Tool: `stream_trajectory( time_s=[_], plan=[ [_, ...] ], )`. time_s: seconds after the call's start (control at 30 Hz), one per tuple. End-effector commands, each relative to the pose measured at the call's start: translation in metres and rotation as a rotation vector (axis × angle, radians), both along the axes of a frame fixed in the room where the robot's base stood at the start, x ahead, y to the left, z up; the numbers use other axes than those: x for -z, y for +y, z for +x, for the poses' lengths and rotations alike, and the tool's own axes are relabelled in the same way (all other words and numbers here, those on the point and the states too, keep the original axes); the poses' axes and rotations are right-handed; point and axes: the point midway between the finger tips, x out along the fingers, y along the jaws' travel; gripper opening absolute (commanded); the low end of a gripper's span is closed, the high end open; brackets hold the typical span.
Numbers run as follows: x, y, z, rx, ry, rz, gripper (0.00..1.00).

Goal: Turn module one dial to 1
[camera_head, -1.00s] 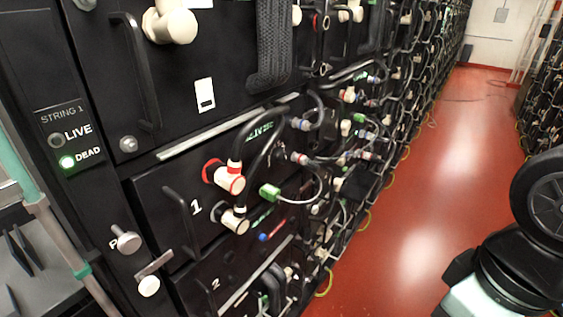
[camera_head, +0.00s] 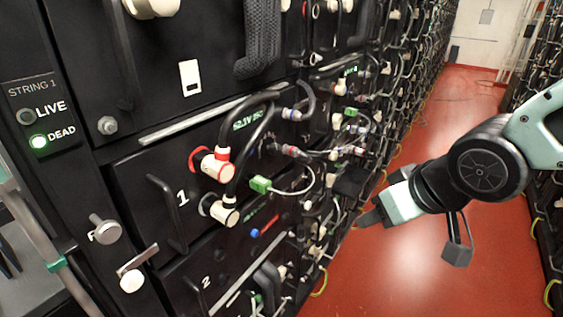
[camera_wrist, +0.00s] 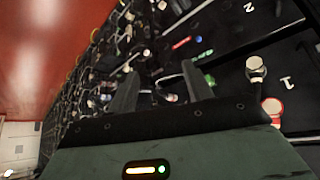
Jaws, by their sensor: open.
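Module one (camera_head: 140,165) is a black drawer front marked "1", with a handle, a red-collared cream plug (camera_head: 216,164) and a black-collared cream plug (camera_head: 224,211). A small green connector (camera_head: 260,184) is right of the plugs. A small blue-and-red part (camera_head: 265,226) sits lower right; I cannot tell which part is the dial. My gripper (camera_head: 362,214) hangs over the aisle, right of the module and apart from it. In the wrist view my gripper (camera_wrist: 161,82) is open and empty, and the red-collared plug (camera_wrist: 272,107) shows at the right edge.
A STRING 1 panel (camera_head: 38,95) has its green DEAD light lit. Module two (camera_head: 215,272) lies below, with hanging black cables. A knob (camera_head: 105,232) and a latch (camera_head: 137,262) stick out at left. The red aisle floor (camera_head: 420,285) is free.

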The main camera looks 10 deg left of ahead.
Motion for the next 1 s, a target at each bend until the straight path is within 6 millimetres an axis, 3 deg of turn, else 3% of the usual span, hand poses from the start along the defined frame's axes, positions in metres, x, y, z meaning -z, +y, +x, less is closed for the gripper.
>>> stream_trajectory(
  time_s=[0.03,0.1,0.2,0.33,0.43,0.63,0.83,1.0],
  plan=[
    [0.013,0.007,0.028,-0.002,-0.064,0.059,0.50],
    [0.015,0.019,0.062,-0.021,-0.159,0.152,0.50],
    [0.017,0.034,0.103,-0.063,-0.277,0.293,0.50],
    [0.020,0.049,0.138,-0.152,-0.392,0.487,0.50],
    [0.024,0.055,0.151,-0.233,-0.440,0.628,0.50],
    [0.030,0.057,0.152,-0.365,-0.462,0.827,0.50],
    [0.028,0.060,0.151,-0.409,-0.459,0.885,0.50],
    [0.027,0.082,0.159,-0.410,-0.457,0.886,0.50]
  ],
)
